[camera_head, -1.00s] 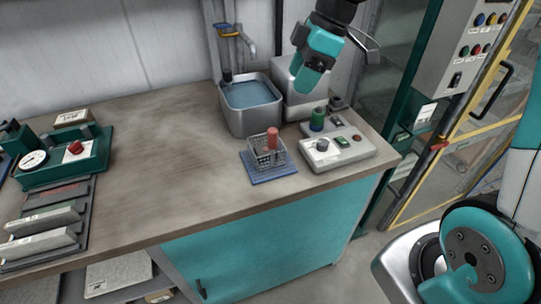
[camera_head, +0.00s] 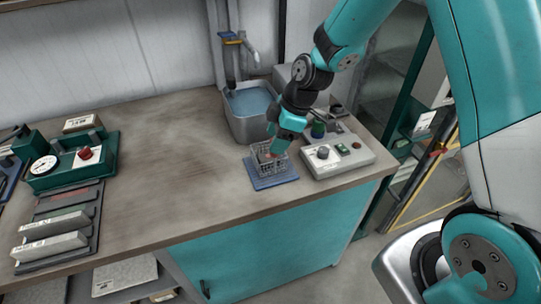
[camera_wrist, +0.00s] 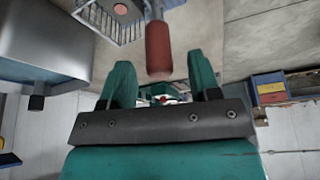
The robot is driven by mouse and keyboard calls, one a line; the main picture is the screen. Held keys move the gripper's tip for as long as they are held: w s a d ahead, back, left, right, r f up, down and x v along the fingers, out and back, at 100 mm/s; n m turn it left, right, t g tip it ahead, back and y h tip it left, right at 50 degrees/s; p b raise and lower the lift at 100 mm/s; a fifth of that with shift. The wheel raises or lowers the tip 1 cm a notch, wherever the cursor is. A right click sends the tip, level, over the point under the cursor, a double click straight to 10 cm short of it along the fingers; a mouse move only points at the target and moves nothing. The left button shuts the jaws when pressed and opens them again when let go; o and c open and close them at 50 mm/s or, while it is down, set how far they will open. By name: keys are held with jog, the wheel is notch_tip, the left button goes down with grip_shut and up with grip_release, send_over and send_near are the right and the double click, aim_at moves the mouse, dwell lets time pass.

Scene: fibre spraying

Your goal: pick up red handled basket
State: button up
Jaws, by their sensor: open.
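The small wire basket (camera_head: 262,161) stands on a blue mat (camera_head: 287,178) on the bench. Its red handle is mostly covered by my gripper (camera_head: 276,150) in the head view. In the wrist view the red handle (camera_wrist: 158,48) points toward my open jaws (camera_wrist: 162,85), just beyond the fingertips and between their lines. Part of the wire basket (camera_wrist: 100,17) shows at the top of that view. The jaws are empty, and I cannot tell whether they touch the handle.
A metal water basin (camera_head: 247,128) stands just behind the basket. A control box (camera_head: 348,160) with a knob and a green-topped item (camera_head: 318,130) are close on the right. A green gauge device (camera_head: 75,163) is far left. The bench middle is clear.

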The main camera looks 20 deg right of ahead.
jog(key=shift+x, duration=1.4)
grip_shut()
jog(key=shift+r, duration=0.2)
